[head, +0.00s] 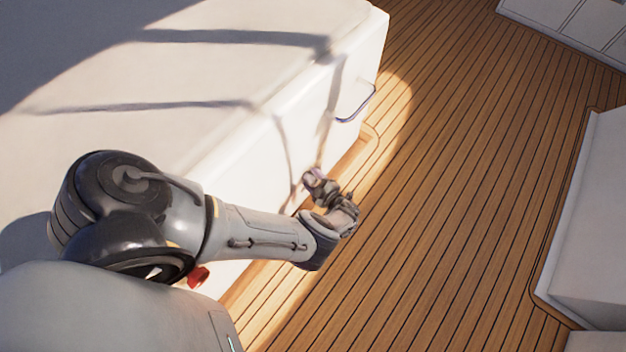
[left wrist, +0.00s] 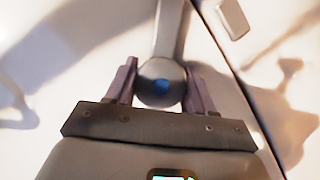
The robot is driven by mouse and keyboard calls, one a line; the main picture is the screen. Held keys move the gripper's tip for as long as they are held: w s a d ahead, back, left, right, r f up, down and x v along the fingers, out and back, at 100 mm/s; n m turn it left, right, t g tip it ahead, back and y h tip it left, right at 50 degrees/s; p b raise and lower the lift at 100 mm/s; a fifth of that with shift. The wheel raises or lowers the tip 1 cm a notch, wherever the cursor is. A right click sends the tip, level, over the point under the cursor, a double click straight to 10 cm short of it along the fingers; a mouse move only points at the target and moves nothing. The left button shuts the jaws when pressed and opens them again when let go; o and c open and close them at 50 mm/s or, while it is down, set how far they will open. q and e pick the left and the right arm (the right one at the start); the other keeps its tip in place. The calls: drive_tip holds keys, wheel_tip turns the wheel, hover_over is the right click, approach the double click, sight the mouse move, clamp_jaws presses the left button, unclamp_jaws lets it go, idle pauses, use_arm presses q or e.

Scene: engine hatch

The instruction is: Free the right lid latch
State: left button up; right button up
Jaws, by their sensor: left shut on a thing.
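A white box with a lid (head: 190,80) fills the left of the head view. My left gripper (head: 309,180) is at the front face of this box, low down near the deck. In the left wrist view, the two fingers of my left gripper (left wrist: 160,84) stand on either side of a round grey latch end with a blue centre (left wrist: 160,86) and are shut on it. A grey bar (left wrist: 172,30) runs up from this round end. My right gripper is not in view.
A curved metal handle (head: 356,104) sticks out from the box's front face, beyond my gripper. A red knob-like thing (head: 197,277) shows beside my arm. The plank deck (head: 450,180) is clear; a white unit (head: 597,220) stands at right. A dark seam (left wrist: 240,90) runs beside the gripper.

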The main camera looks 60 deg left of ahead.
use_arm(q)
drive_tip(key=shift+f+n+t+y+b, duration=0.2)
drive_tip(key=shift+n+t+y+b, duration=0.3)
drive_tip(key=shift+n, duration=0.6)
drive_tip(key=shift+n+t+y+b, duration=0.3)
drive_tip(key=shift+n+y+b, duration=0.15)
drive_tip(key=shift+n, duration=0.55)
drive_tip(key=shift+r+n+y, duration=0.1)
drive_tip(key=shift+n+y, duration=0.35)
drive_tip(key=shift+n, duration=1.05)
drive_tip(key=shift+r+n+y, duration=0.1)
drive_tip(key=shift+n+y, duration=0.2)
drive_tip(key=o, duration=1)
